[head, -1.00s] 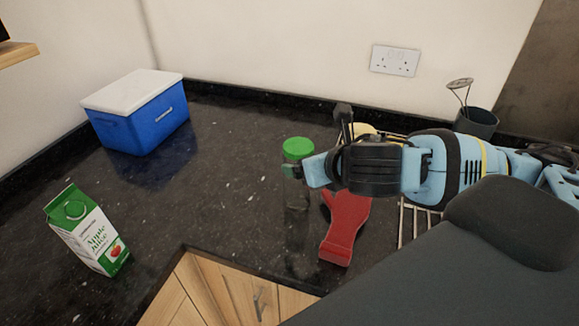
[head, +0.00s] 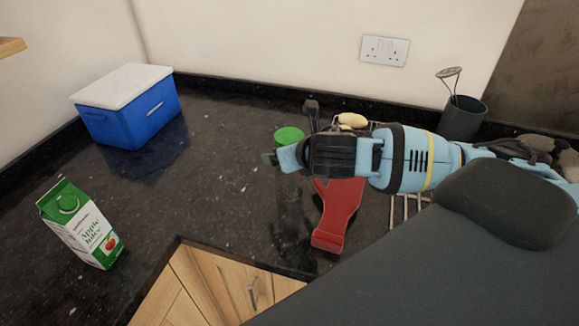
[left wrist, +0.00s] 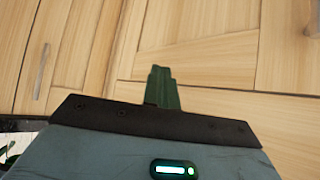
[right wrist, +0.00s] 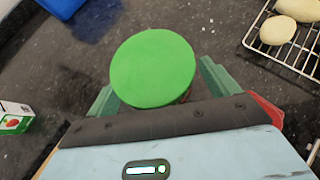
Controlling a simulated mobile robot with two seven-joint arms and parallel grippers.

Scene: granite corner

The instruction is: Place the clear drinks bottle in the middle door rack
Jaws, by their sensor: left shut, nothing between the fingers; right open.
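The clear drinks bottle stands upright on the dark counter; its green cap (head: 289,134) shows just behind my right gripper (head: 277,157) in the head view. Its see-through body is mostly hidden by the gripper. In the right wrist view the round cap (right wrist: 153,68) lies between the two green fingers of my right gripper (right wrist: 158,88), which is open, one finger on each side. Whether the fingers touch the bottle cannot be told. My left gripper (left wrist: 162,88) is shut and empty, in front of wooden cabinet doors (left wrist: 200,55). The middle door rack is not in view.
A wire rack (right wrist: 290,42) with pale round food is to the right. A juice carton (head: 80,225) and blue cooler (head: 128,112) stand left, with clear counter (head: 210,165) between them and the bottle.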

